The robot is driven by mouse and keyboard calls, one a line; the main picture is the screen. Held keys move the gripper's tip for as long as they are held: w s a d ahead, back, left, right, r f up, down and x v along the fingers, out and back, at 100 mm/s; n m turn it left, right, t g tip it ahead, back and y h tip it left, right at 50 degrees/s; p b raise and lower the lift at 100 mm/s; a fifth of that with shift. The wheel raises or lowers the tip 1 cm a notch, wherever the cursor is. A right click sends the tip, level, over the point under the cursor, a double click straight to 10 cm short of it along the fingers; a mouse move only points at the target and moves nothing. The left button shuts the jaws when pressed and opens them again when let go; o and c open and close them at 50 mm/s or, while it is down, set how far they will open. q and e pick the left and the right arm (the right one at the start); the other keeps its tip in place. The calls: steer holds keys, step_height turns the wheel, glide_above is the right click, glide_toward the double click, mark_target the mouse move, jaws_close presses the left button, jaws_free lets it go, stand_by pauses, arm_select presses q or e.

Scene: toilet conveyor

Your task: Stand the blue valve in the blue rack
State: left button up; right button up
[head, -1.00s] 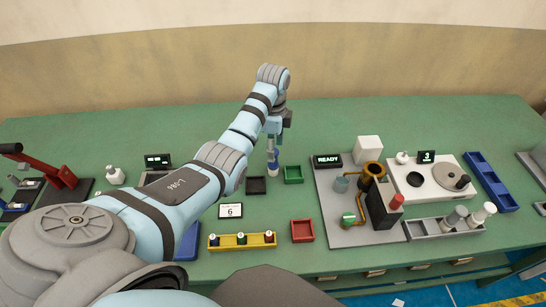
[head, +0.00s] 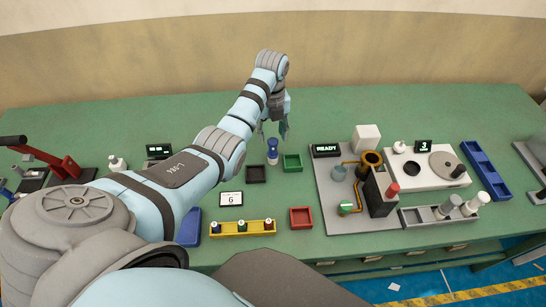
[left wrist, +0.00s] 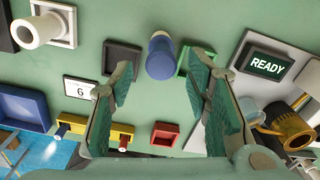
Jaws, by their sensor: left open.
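The blue valve (head: 272,151) stands upright on the green table, behind the small black and green trays. It has blue ends and a pale middle. In the left wrist view the valve (left wrist: 160,57) shows beyond the fingertips, between them. My left gripper (head: 284,130) is open and empty, just right of and above the valve in the head view; its spread fingers (left wrist: 160,82) show in the wrist view. A long blue rack (head: 489,175) with compartments lies at the table's right. A blue tray (head: 189,229) lies at the left, partly hidden by my arm. My right gripper is out of view.
A black tray (head: 256,174), green tray (head: 292,163) and red tray (head: 301,218) lie near the valve. A yellow rack (head: 242,228) holds several small parts. A grey station (head: 345,221) with a READY display (head: 326,150) stands right. The table behind the valve is clear.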

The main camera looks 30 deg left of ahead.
mark_target(273, 140)
arm_select(q)
step_height(273, 140, down, 6)
steer(key=shift+d+f+b, duration=0.1)
steer(key=shift+b, duration=0.2)
jaws_close()
